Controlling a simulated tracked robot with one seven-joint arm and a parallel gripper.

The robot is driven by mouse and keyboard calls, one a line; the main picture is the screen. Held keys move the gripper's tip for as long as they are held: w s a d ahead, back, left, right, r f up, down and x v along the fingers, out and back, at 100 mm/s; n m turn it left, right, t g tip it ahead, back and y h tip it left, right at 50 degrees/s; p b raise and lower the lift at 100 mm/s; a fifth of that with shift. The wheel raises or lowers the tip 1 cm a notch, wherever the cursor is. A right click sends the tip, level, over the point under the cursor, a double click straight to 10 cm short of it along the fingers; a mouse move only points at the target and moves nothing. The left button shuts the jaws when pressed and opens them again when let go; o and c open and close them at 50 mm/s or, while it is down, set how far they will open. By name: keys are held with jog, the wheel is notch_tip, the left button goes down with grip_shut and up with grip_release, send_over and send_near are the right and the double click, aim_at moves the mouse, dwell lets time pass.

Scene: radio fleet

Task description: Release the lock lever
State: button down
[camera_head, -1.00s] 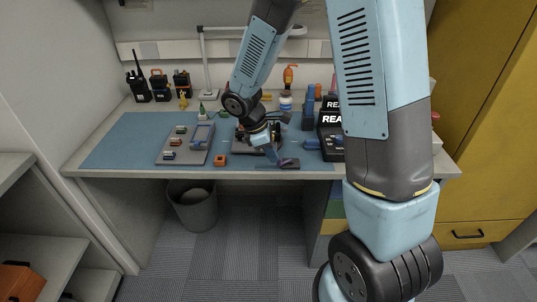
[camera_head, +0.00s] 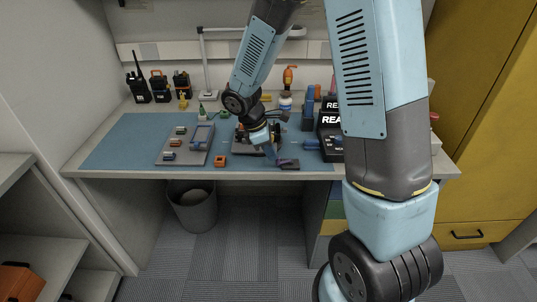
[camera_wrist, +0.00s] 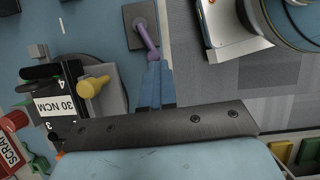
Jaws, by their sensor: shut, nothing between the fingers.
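A purple lever (camera_wrist: 147,38) stands out from a dark base plate (camera_wrist: 139,12) at the top of the wrist view. In the head view the dark plate (camera_head: 290,166) lies near the front edge of the bench. My gripper (camera_wrist: 154,68) is shut and empty, its blue fingertips close to the lever's free end. I cannot tell whether they touch it. In the head view my gripper (camera_head: 272,154) is low over the bench, just left of the plate.
A device with a yellow knob (camera_wrist: 92,86) and a "30 NCM" label is left of my fingers in the wrist view. A grey tray (camera_head: 187,145) and an orange block (camera_head: 220,161) lie left on the blue mat (camera_head: 115,143). Radios stand at the back left.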

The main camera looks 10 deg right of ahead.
jog(key=shift+d+f, duration=0.25)
jog(key=shift+d, duration=0.5)
jog(key=w+a, duration=0.1)
jog(key=a, duration=0.1)
jog(key=w+a, duration=0.2)
jog(key=shift+w+a+r, duration=0.1)
jog(key=shift+a, duration=0.05)
jog(key=w+v, duration=0.1)
jog(key=v, duration=0.9)
jog(key=shift+w+d, duration=0.25)
jog(key=shift+r, duration=0.1)
jog(key=w+m+g, duration=0.1)
jog(key=m, duration=0.1)
jog(key=w+m+g+y, duration=0.1)
jog(key=m, duration=0.2)
jog(key=w+d+m, duration=0.1)
jog(key=w+m, duration=0.1)
jog(key=m, duration=0.1)
jog(key=shift+g, duration=0.4)
